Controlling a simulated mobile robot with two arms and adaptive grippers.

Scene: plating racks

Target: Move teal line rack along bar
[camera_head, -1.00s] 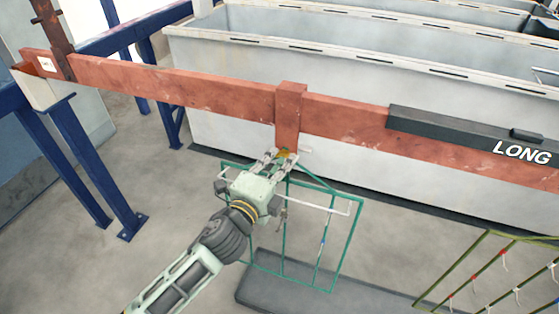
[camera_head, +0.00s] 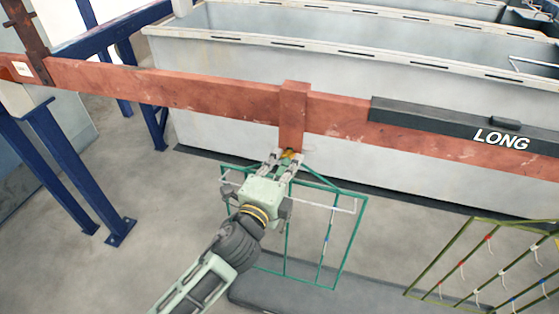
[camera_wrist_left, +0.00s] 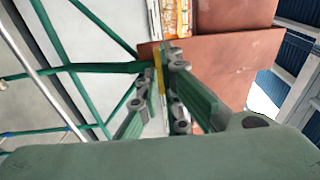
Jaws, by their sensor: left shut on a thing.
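The teal rack (camera_head: 357,235) hangs below the copper-coloured bar (camera_head: 215,93), at a copper hanger block (camera_head: 292,117) that sits over the bar. My left gripper (camera_head: 287,158) is shut on the top of the teal rack, just under the block. In the left wrist view the fingers (camera_wrist_left: 165,95) close around a narrow yellow and teal piece against the copper metal, and teal rack tubes (camera_wrist_left: 100,68) run off to the left. The gripper and wrist hide part of the rack's left side. My right gripper is not in view.
A dark block marked LONG (camera_head: 460,126) lies along the bar to the right. An olive green rack (camera_head: 490,265) with red and white clips hangs at the lower right. Grey tanks (camera_head: 340,50) stand behind the bar. Blue posts (camera_head: 80,170) stand at the left.

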